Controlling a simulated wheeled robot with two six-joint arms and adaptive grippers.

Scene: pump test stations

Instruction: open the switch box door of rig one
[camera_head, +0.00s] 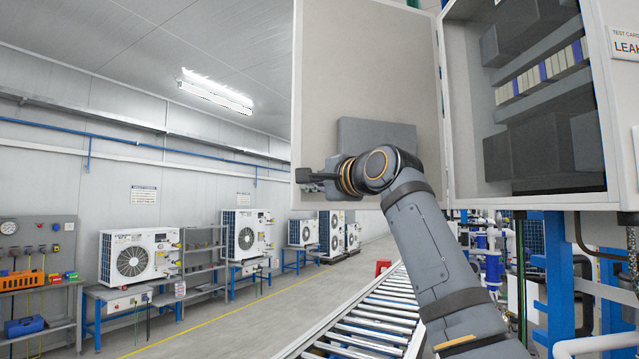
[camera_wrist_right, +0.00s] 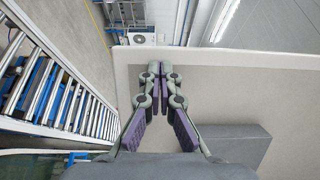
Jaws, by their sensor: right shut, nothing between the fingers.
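The switch box (camera_head: 470,60) hangs at the upper right of the head view, with its inside showing. Its door (camera_head: 370,60) stands wide open to the left, inner face towards me, with a grey rectangular block on it. In the right wrist view the door's inner face (camera_wrist_right: 290,90) fills the right side. My right gripper (camera_head: 303,177) is in front of the door's lower left part, near its free edge. In the wrist view its fingers (camera_wrist_right: 158,68) are closed together with nothing between them. I cannot tell whether they touch the door. My left gripper is not in view.
A roller conveyor (camera_head: 375,310) runs below the door and also shows in the wrist view (camera_wrist_right: 55,95). Fan units on blue benches, one of them a white unit (camera_head: 138,255), line the left wall. Blue posts and pipes stand below the box. The aisle floor is clear.

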